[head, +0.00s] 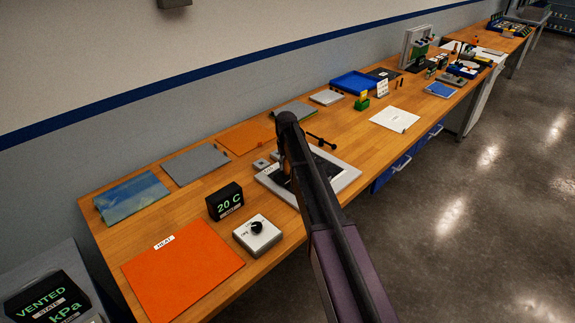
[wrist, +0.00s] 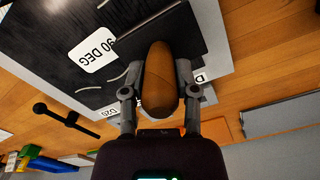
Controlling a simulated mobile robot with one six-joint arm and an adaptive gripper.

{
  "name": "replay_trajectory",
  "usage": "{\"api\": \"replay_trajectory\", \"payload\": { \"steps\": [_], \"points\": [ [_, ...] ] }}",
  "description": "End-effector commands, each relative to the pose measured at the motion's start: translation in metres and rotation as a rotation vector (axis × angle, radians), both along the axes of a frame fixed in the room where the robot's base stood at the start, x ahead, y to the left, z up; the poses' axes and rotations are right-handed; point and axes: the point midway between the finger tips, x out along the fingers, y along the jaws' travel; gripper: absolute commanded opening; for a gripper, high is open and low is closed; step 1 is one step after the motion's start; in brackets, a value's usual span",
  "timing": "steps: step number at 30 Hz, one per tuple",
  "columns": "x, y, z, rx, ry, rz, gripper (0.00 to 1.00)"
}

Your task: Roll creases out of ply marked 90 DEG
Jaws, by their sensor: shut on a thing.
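A black ply marked 90 DEG (wrist: 55,50) lies on a light grey framed plate (wrist: 219,50). Its white label (wrist: 92,48) reads upside down in the wrist view. Pale curved crease lines (wrist: 114,78) show on the ply beside my gripper. My gripper (wrist: 158,68) is shut on a brown, rounded wooden piece (wrist: 157,90), which looks like a roller's handle. It is held over the ply's edge; I cannot tell whether its far end touches. In the head view my arm hides the gripper and part of the ply (head: 270,182).
In the head view, a 20 C display (head: 225,201), a dial box (head: 257,235) and an orange HEAT mat (head: 183,270) stand nearer. A blue tray (head: 355,82) and white sheet (head: 395,119) lie beyond.

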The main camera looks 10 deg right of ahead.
Motion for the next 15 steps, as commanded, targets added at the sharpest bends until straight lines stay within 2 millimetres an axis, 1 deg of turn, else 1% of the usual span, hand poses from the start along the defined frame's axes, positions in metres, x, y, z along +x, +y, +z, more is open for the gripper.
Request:
{"api": "replay_trajectory", "payload": {
  "steps": [5,15],
  "points": [
    [0.005,-0.005,0.000,0.000,-0.002,-0.001,0.01],
    [0.018,-0.023,0.001,-0.001,-0.001,-0.001,0.01]
  ]
}}
